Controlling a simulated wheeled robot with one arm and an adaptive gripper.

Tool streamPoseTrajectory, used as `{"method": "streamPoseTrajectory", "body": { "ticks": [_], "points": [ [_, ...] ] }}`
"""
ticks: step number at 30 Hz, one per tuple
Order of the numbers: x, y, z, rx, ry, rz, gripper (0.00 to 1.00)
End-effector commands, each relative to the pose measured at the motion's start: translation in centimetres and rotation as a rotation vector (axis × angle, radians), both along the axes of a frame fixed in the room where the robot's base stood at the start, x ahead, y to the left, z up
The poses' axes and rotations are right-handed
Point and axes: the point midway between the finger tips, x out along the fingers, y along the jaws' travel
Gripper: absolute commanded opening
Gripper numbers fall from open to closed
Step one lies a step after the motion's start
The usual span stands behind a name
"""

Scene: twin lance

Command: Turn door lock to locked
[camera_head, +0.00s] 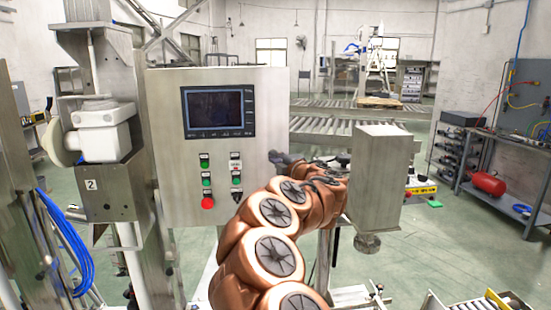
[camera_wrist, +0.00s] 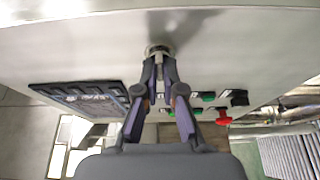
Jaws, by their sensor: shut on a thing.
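The door lock (camera_wrist: 159,49) is a small round metal piece on the pale cabinet door (camera_wrist: 228,43) in the wrist view. My gripper (camera_wrist: 160,72) is shut on the door lock, with both dark fingertips close together at its lower side. The fingers hide part of the lock, and I cannot tell which way it is turned. In the head view my gripper (camera_head: 278,158) reaches the right edge of the grey control cabinet (camera_head: 222,80). The lock itself is hidden there.
The cabinet front has a dark screen (camera_head: 217,111), several green and black controls, and a red stop button (camera_head: 208,203) left of my arm. A metal box (camera_head: 378,180) stands close to the right of my arm. A roller conveyor (camera_head: 340,125) runs behind.

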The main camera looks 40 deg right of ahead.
Motion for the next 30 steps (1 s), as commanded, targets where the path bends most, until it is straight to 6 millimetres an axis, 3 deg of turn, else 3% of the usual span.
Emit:
{"method": "streamPoseTrajectory", "body": {
  "ticks": [17,18,24,30],
  "points": [
    [0.00,-0.02,0.09,-0.023,0.014,-0.001,0.00],
    [-0.01,-0.03,0.09,-0.023,0.015,-0.001,0.11],
    [0.00,-0.02,0.07,-0.022,0.015,-0.001,0.32],
    [0.00,-0.02,0.04,-0.022,0.015,0.000,0.32]
  ]
}}
